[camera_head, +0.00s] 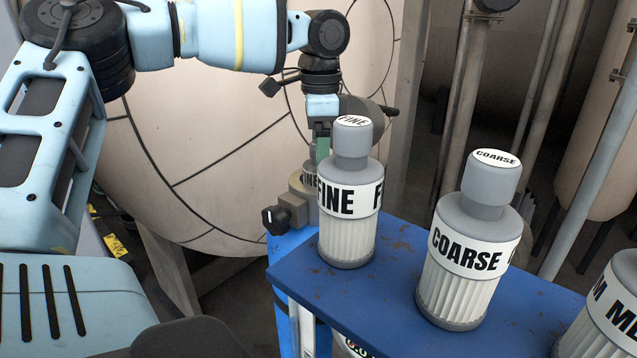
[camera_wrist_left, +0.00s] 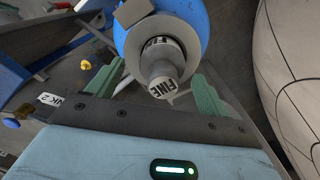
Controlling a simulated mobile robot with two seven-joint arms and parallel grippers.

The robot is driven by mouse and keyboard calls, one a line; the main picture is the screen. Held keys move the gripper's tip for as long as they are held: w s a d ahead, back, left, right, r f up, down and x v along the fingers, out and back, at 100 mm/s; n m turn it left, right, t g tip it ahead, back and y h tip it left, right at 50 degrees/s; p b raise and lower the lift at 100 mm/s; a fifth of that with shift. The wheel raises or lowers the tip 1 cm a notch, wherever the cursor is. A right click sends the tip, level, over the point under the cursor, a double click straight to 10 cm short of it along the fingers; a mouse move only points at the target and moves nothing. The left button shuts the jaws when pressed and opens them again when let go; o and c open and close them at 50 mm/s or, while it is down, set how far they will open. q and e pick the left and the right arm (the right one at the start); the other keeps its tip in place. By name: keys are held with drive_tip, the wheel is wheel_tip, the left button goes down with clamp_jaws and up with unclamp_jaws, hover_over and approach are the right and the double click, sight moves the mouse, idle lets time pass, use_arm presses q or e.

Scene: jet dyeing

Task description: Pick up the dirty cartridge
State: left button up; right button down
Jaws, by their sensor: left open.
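A cartridge marked FINE (camera_wrist_left: 163,72) sits in a round blue housing (camera_wrist_left: 203,28) in the left wrist view. In the head view this cartridge (camera_head: 308,181) shows only in part, behind a clean-looking FINE cartridge. My left gripper (camera_wrist_left: 155,86) is open, with one green finger on each side of the cartridge's cap. No grip on the cap shows. In the head view the left gripper (camera_head: 321,142) points down over the housing and is partly hidden by the nearer FINE cartridge. How dirty the seated cartridge is cannot be told. My right gripper is not in view.
A blue table (camera_head: 400,262) close by holds upright white-and-grey cartridges: FINE (camera_head: 347,215), COARSE (camera_head: 463,255) and a partly cut-off one at right (camera_head: 608,310). The FINE one stands very near my left gripper. A large pale vessel (camera_head: 215,150) rises behind my arm.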

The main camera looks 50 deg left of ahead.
use_arm(q)
wheel_tip(320, 180, down, 3)
drive_tip(key=shift+a+f, duration=0.1)
drive_tip(key=shift+a, duration=0.05)
drive_tip(key=c, duration=1.2)
